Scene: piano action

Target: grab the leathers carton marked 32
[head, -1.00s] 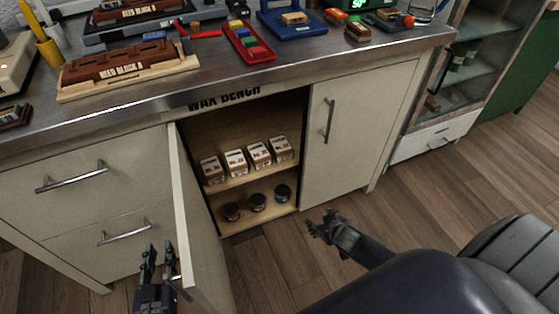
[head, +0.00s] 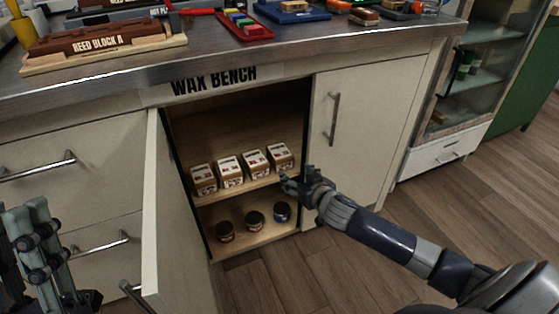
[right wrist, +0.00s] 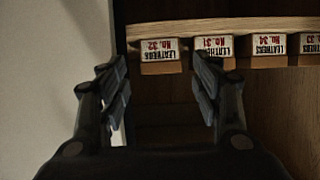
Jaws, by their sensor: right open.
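The leathers carton marked 32 (right wrist: 160,48) is the leftmost in the right wrist view, its label upside down. In the head view it is the rightmost carton (head: 280,156) on the upper cabinet shelf. My right gripper (head: 294,183) is at the cabinet opening, just in front of and below that carton. In the right wrist view its open fingers (right wrist: 158,78) are empty and spread to either side of carton 32, apart from it. My left gripper (head: 35,235) is at the lower left, clear of the open door; its finger gap is unclear.
Cartons marked 31 (right wrist: 213,46), 34 (right wrist: 269,45) and 33 stand in the same row. Three dark jars (head: 254,220) sit on the lower shelf (head: 238,238). The open left door (head: 176,215) and closed right door (head: 363,130) flank the opening.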

